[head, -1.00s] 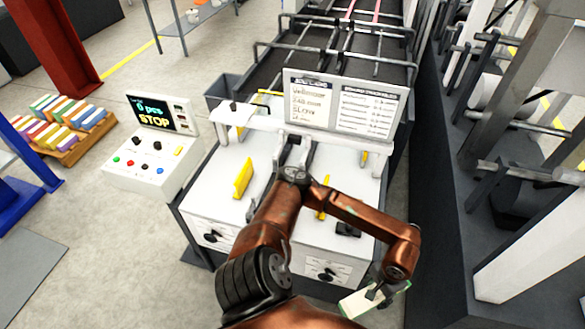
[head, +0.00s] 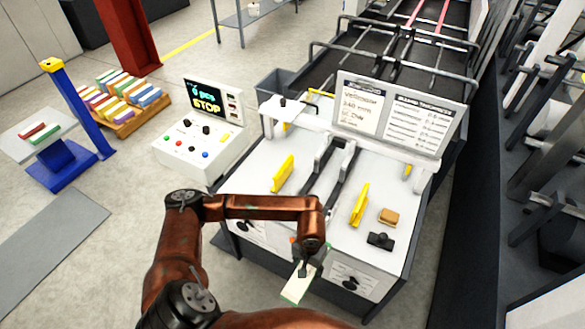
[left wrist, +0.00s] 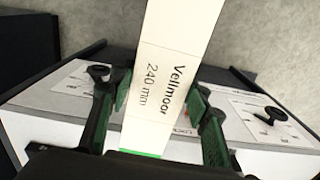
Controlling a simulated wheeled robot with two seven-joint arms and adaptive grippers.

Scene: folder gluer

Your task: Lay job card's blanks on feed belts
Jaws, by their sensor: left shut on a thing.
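My left gripper (head: 305,268) is shut on a white blank (head: 296,286) with a green end, held in front of the feeder's front panel. In the left wrist view the blank (left wrist: 178,60) reads "Vellmoor 240 mm" and lies between the green-padded fingers (left wrist: 160,108). The job card (head: 361,104) on the board behind the table also reads Vellmoor, 240 mm; its lower lines are small. Dark feed belts (head: 322,182) run along the white table between yellow guides (head: 283,174) (head: 359,205). I see no blank on their visible parts. My right gripper is out of view.
A control box (head: 205,132) with a STOP display stands left of the table. A tan block (head: 389,217) and a small black part (head: 380,240) sit at the table's right. A wooden rack (head: 128,108) of coloured blocks and a blue stand (head: 67,168) are farther left.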

